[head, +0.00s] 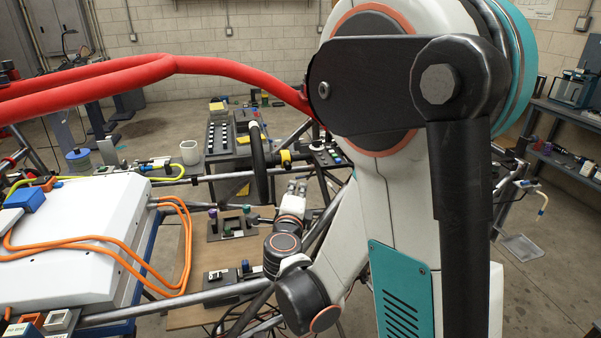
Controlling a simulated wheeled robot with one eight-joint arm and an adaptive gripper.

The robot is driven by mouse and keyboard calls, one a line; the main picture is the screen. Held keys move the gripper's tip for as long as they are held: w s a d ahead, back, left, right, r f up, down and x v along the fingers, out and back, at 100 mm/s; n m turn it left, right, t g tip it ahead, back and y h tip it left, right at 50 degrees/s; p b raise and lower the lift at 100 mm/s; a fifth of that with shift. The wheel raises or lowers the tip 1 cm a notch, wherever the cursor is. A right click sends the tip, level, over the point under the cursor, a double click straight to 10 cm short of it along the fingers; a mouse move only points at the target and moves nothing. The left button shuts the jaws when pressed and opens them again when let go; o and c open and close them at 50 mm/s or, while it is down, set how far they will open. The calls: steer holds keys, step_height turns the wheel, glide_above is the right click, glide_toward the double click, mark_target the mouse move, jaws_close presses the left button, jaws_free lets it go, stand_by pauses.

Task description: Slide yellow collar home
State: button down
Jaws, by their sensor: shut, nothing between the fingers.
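The yellow collar (284,159) is small in the head view, just right of the black steering wheel (259,165). It appears to be around a dark shaft that runs right from the wheel; the exact fit is too small to tell. My gripper (297,184) is below and slightly right of the collar, with its fingers upward. The fingers look shut and hold nothing. A gap shows between them and the collar, though the depth between them is unclear.
Red padded tubes (170,66) cross the upper left. A white box (75,235) with orange cables (125,248) sits at left. Black fixtures (233,226) stand on a wooden board below the wheel. A cart (222,165) stands behind. My arm hides much of the right.

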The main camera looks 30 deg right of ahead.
mark_target(285, 159)
steer(key=b+x, duration=0.2)
steer(key=x, duration=0.8)
steer(key=shift+r, duration=0.15)
steer(key=shift+w+a, duration=0.25)
steer(key=shift+a, duration=0.6)
